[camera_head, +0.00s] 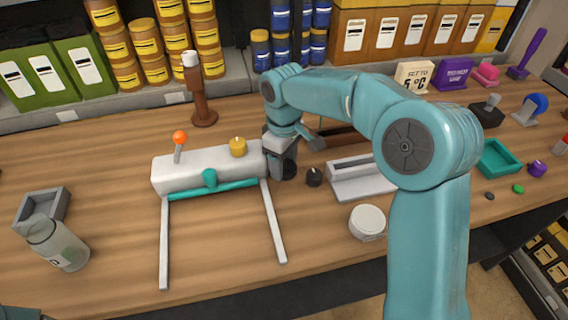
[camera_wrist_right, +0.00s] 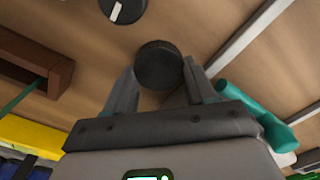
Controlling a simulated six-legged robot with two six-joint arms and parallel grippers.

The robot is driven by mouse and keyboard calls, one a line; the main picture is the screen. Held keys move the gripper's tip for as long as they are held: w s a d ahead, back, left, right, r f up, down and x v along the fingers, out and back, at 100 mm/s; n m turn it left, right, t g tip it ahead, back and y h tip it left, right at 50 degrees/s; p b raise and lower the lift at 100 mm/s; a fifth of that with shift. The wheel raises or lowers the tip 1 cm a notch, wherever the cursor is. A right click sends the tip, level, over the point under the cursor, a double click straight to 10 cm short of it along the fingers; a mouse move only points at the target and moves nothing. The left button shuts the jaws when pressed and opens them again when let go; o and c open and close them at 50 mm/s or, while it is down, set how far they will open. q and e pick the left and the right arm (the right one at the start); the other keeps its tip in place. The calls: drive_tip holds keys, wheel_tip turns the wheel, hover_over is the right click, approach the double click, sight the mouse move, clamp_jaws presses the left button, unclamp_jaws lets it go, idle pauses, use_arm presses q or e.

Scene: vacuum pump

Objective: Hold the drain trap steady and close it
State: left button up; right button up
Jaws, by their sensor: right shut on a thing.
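The white pump body (camera_head: 205,170) lies on the table with a teal pipe (camera_head: 235,190) along its front, a yellow cap (camera_head: 238,147) on top and an orange-ball lever (camera_head: 179,138). My right gripper (camera_head: 284,163) is at its right end. In the right wrist view its two fingers (camera_wrist_right: 160,82) are shut on a round black knob (camera_wrist_right: 158,62); the knob also shows in the head view (camera_head: 290,168), partly hidden by the gripper. I cannot tell for sure which part is the drain trap. My left gripper is not in view.
A small black knob (camera_head: 314,177) with a pale mark stands just right of the gripper. A grey tray (camera_head: 360,179) and round white lid (camera_head: 367,222) lie farther right. At left are a cloudy jar (camera_head: 58,246) and grey box (camera_head: 42,205). Two pale rails (camera_head: 273,222) run forward from the pump.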

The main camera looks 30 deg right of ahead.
sight(284, 166)
use_arm(q)
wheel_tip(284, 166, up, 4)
drive_tip(key=p, duration=0.4)
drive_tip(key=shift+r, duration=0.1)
use_arm(e)
wheel_tip(284, 166, up, 19)
drive_tip(key=shift+r, duration=0.15)
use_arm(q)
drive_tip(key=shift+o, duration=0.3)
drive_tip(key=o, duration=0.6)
